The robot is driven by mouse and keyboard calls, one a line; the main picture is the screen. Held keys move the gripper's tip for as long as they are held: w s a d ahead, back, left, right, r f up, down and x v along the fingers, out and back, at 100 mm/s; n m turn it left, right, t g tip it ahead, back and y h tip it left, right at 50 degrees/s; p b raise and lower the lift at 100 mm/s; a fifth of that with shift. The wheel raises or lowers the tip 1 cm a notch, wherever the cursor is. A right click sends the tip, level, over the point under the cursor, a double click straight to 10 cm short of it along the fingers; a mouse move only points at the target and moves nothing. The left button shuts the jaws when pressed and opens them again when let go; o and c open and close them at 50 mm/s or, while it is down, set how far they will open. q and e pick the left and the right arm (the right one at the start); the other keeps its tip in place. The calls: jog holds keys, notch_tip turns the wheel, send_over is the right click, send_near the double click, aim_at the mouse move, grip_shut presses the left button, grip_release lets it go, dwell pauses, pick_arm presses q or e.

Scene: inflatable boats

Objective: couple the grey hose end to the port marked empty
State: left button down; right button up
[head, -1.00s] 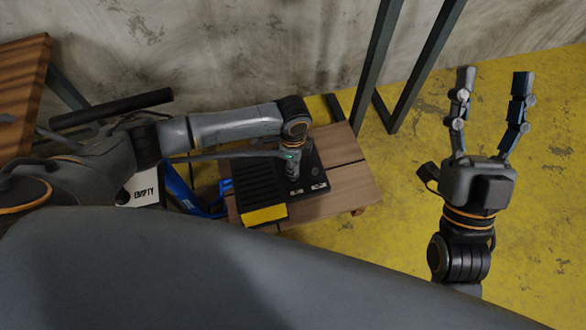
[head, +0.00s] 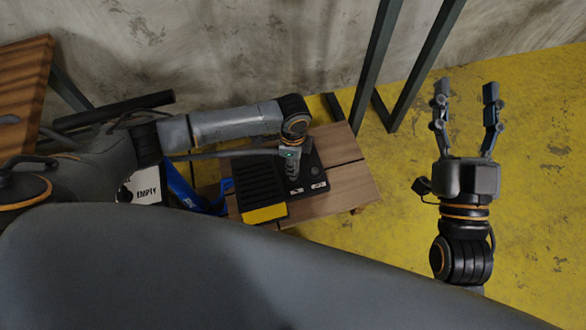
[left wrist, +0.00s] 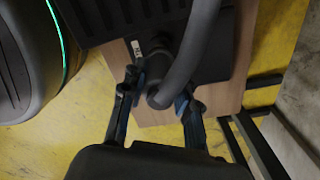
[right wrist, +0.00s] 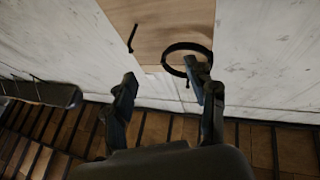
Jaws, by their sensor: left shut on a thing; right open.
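The black pump (head: 258,184) with a yellow end strip sits on a low wooden table (head: 345,185). Two small white labels (head: 318,186) mark its top; their text is too small to read. My left gripper (head: 293,168) is over the pump's top, pointing down. In the left wrist view, its fingers (left wrist: 157,96) are shut on the grey hose end (left wrist: 160,92), close to a pump label (left wrist: 137,49). Whether the end sits in a port or just above it is hidden. The grey hose (head: 220,154) runs left. My right gripper (head: 466,92) is open and empty, away to the right.
A white panel reading EMPTY (head: 147,186) and a blue item (head: 190,192) are left of the table, partly hidden by my arm. Dark metal legs (head: 385,70) stand behind by the wall. The yellow floor (head: 400,240) at right is clear.

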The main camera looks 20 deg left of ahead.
pick_arm(q)
jog(key=shift+r+p, duration=0.7)
jog(key=shift+r, duration=0.05)
jog(key=shift+r+p, duration=0.55)
jog(key=shift+p, duration=0.15)
pick_arm(e)
notch_tip(320, 180, down, 12)
jog(key=d+g+h, duration=0.2)
jog(key=g+h, duration=0.1)
jog(key=g, duration=0.5)
pick_arm(q)
jog(key=shift+r+p, duration=0.55)
jog(key=shift+p, duration=0.1)
jog(key=shift+r+p, duration=0.5)
jog(key=shift+p, duration=0.1)
pick_arm(e)
jog(key=s+d+f+g+h, duration=0.1)
jog(key=s+d+f+g, duration=0.2)
jog(key=s+f+g, duration=0.3)
jog(key=shift+s+f+m+g+h, duration=0.35)
jog(key=shift+s+f, duration=0.45)
jog(key=shift+f, duration=0.8)
